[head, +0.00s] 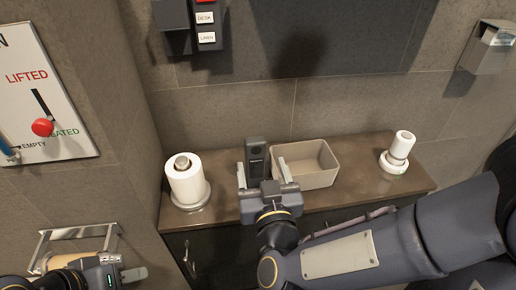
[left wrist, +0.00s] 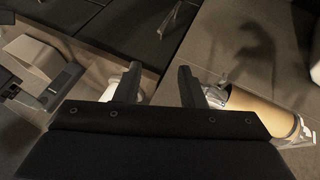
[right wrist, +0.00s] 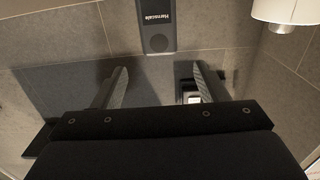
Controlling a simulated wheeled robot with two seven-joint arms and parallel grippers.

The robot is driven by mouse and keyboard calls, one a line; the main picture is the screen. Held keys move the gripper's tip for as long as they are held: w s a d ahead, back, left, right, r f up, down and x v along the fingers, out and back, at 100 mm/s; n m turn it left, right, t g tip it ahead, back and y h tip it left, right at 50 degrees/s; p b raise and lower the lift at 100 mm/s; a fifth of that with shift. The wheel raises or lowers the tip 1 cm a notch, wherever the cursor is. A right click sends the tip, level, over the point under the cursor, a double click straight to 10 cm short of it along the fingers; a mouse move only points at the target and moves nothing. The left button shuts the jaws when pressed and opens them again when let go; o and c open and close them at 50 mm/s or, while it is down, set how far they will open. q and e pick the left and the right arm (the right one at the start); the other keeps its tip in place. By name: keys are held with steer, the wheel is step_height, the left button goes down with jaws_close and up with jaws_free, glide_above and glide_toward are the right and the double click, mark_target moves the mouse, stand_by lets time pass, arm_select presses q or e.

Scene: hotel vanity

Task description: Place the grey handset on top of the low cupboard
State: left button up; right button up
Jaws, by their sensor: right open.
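The grey handset (head: 256,158) stands upright over the brown top of the low cupboard (head: 325,202), left of a beige bin. Its lower end is hidden behind my gripper in the head view. It also shows in the right wrist view (right wrist: 155,28), beyond my fingertips, with a dark face and a printed label, and in the left wrist view (left wrist: 50,93). My right gripper (head: 262,173) is open, its fingers spread on the near side of the handset, holding nothing. My left gripper (head: 125,268) is open and empty at the lower left, beside the wall roll holder.
A white paper roll (head: 186,182) stands on the cupboard's left end. The beige bin (head: 318,163) and a white device (head: 397,153) stand to the right. A metal holder with a brown roll (left wrist: 262,108) is near my left gripper. A labelled panel (head: 207,28) hangs above.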

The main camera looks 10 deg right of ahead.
steer(key=s+d+f+m+g+y, duration=0.1)
steer(key=s+d+f+g, duration=0.2)
steer(key=s+d+g, duration=0.3)
steer(key=s+d+f+m+g+y, duration=0.1)
steer(key=s+d+f+g+y, duration=0.1)
steer(key=s+d+f+g, duration=0.2)
steer(key=s+d+g, duration=0.2)
steer(key=s+d, duration=0.2)
steer(key=s, duration=0.1)
steer(key=shift+s+d, duration=0.15)
steer(key=shift+s, duration=0.2)
steer(key=shift+r, duration=0.1)
step_height(320, 180, up, 29)
steer(key=p, duration=2.9)
